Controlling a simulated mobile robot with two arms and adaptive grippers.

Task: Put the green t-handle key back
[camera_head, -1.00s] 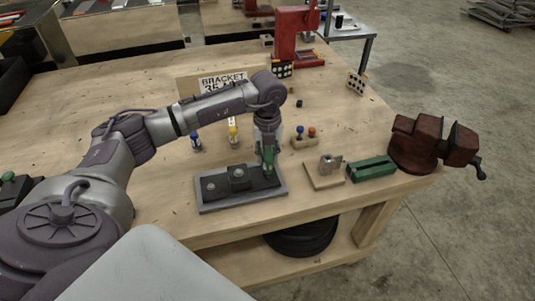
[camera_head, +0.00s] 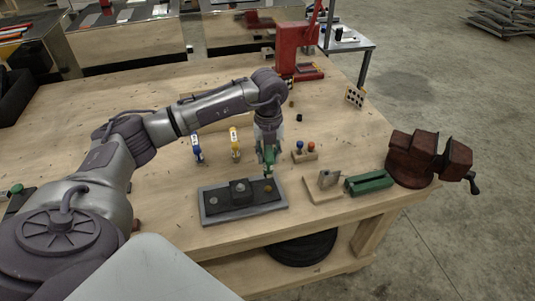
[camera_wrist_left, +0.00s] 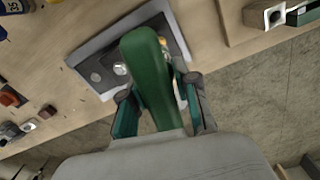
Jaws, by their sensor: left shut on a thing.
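My left gripper (camera_head: 267,157) is shut on the green t-handle key, just above the right end of a dark fixture plate in a grey tray (camera_head: 205,218). In the left wrist view the key's green handle (camera_wrist_left: 148,70) stands between the fingers of my left gripper (camera_wrist_left: 160,108); its lower end is hidden. A brass-coloured bolt head (camera_head: 268,188) shows on the plate below the gripper. A blue-handled tool (camera_head: 197,147) and a yellow-handled tool (camera_head: 235,143) stand upright behind the tray. My right gripper is not in view.
A wooden block with blue and red knobs (camera_head: 305,152) stands right of the gripper. Further right are a small board with a metal bracket (camera_head: 325,184), a green block (camera_head: 369,182) and a red-brown vise (camera_head: 425,158). A red press (camera_head: 297,45) stands at the back.

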